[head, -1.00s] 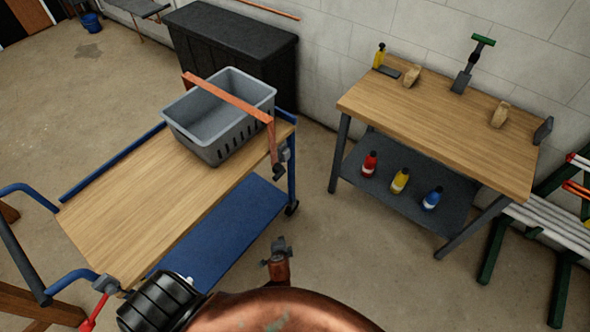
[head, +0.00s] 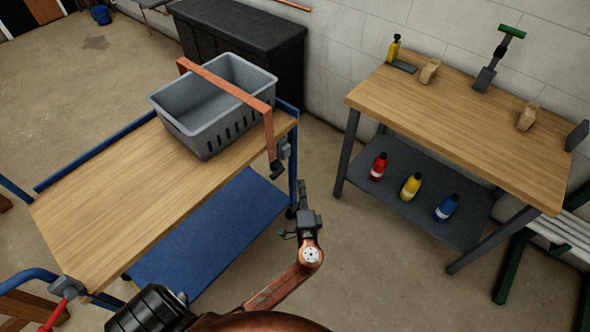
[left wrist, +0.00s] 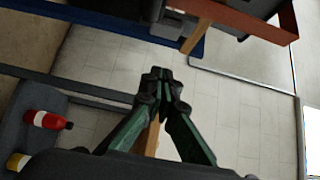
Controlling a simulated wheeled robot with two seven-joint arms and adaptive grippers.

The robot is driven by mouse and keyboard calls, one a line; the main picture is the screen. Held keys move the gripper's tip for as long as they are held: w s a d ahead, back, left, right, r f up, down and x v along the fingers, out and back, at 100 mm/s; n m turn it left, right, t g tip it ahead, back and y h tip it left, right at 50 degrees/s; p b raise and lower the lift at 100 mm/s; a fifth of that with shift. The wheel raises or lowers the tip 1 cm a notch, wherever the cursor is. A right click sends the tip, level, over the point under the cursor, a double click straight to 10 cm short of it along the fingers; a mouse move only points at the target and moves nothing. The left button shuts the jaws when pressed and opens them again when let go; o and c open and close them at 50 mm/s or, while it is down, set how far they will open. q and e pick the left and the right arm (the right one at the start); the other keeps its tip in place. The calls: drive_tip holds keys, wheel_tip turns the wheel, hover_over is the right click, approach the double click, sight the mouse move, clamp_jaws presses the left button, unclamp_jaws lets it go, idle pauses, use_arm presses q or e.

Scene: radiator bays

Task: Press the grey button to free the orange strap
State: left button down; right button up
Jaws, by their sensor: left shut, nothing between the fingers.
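The orange strap (head: 225,86) runs across the top of a grey basket (head: 190,122) on a wooden-topped trolley (head: 110,195). Its near end hangs down the trolley's right end to a dark buckle (head: 277,168) beside a grey fitting (head: 284,149). I cannot make out the grey button. My left gripper (head: 303,190) is shut and empty, below and right of the buckle, apart from it. In the left wrist view the closed fingertips (left wrist: 160,76) point up the picture, with the strap (left wrist: 235,18) at the top.
The trolley has a blue lower shelf (head: 210,235) and a blue rail end close to my left gripper. A workbench (head: 450,130) with several bottles on its lower shelf stands right. A black chest (head: 240,45) is behind. Floor between trolley and workbench is clear.

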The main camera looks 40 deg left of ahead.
use_arm(q)
drive_tip(key=b, duration=0.2)
approach(290, 151)
drive_tip(key=w, duration=0.4)
drive_tip(key=a, duration=0.3)
drive_tip(key=shift+w+a, duration=0.15)
drive_tip(key=shift+a, duration=0.15)
use_arm(e)
drive_tip(key=w, duration=0.1)
drive_tip(key=w+r, duration=0.1)
drive_tip(key=w, duration=0.1)
drive_tip(key=w+r, duration=0.1)
drive_tip(key=shift+w+a+r, duration=0.1)
drive_tip(key=shift+w+a, duration=0.05)
drive_tip(key=shift+w, duration=0.2)
